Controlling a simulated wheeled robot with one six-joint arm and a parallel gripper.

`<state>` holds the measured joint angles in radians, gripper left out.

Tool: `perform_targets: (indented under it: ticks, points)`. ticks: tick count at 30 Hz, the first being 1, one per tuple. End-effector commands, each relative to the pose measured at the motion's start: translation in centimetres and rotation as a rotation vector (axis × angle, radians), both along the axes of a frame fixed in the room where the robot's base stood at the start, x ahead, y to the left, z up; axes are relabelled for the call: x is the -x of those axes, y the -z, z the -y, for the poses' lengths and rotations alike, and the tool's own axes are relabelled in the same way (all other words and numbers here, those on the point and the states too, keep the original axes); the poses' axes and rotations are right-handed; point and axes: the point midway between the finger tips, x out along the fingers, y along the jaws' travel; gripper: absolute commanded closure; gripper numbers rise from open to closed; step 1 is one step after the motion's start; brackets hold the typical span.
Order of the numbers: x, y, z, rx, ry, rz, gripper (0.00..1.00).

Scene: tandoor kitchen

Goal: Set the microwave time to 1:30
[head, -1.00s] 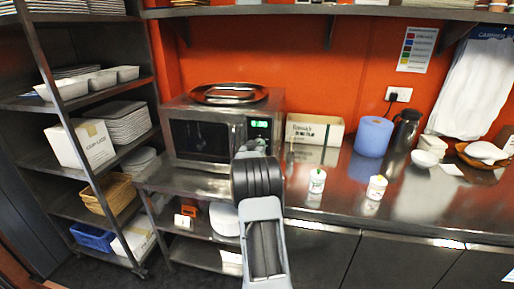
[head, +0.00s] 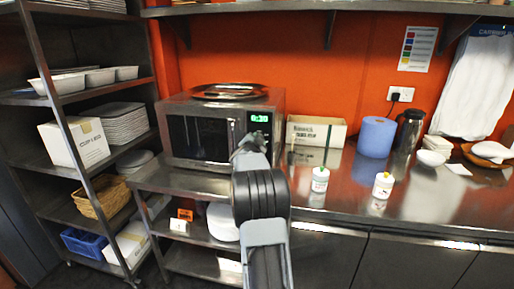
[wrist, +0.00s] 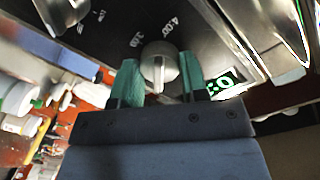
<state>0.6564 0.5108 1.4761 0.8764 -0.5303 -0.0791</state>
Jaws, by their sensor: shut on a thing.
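The microwave (head: 199,137) stands on a steel counter at the left, with a green lit display (head: 260,118) that seems to read 0:30. In the wrist view part of the display (wrist: 222,84) shows beside my right fingertip. My gripper (wrist: 159,82) has its two green fingertips on either side of a round metallic knob (wrist: 160,62) and is shut on it. Printed marks around the knob include 3:00 and 4:00. In the head view my gripper (head: 250,148) is at the microwave's control panel, and my arm hides the knobs there.
A second knob (wrist: 62,12) is near the first. A metal tray (head: 228,91) lies on the microwave. A cardboard box (head: 316,131), a blue roll (head: 376,137) and two white bottles (head: 320,179) (head: 383,185) stand on the counter to the right. A shelf rack (head: 62,103) is at left.

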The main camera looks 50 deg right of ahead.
Motion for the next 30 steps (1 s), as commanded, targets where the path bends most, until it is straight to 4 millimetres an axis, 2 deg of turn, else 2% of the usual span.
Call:
perform_targets:
  ticks: [15,30]
  points:
    - [0.21,0.24,0.19,-0.234,0.004,0.382,0.83]
    - [0.22,0.06,0.18,-0.345,0.003,0.557,0.83]
